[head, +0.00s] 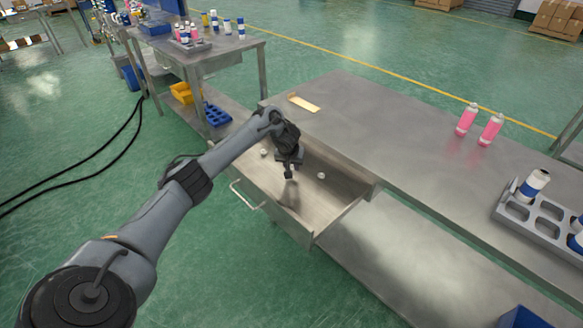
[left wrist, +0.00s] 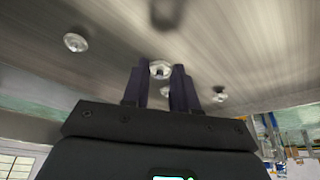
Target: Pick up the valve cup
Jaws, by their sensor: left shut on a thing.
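My left gripper (head: 289,174) reaches down into the open metal drawer (head: 249,197) under the table. In the left wrist view its two dark fingers (left wrist: 158,72) are shut on a small round silvery valve cup (left wrist: 160,67), which shows between the fingertips. Another valve cup (left wrist: 75,42) lies apart on the drawer floor, and one more (left wrist: 219,95) is beside the right finger. In the head view, loose valve cups lie right of the gripper (head: 321,175) and left of it (head: 263,153). The held cup is mostly hidden there. My right gripper is not in view.
The table (head: 420,150) above the drawer holds a flat beige piece (head: 304,103), two pink bottles (head: 467,119) and a grey rack (head: 515,207) with blue-and-white cans. The drawer walls surround the gripper. A second table (head: 235,45) with bottles stands behind at the left.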

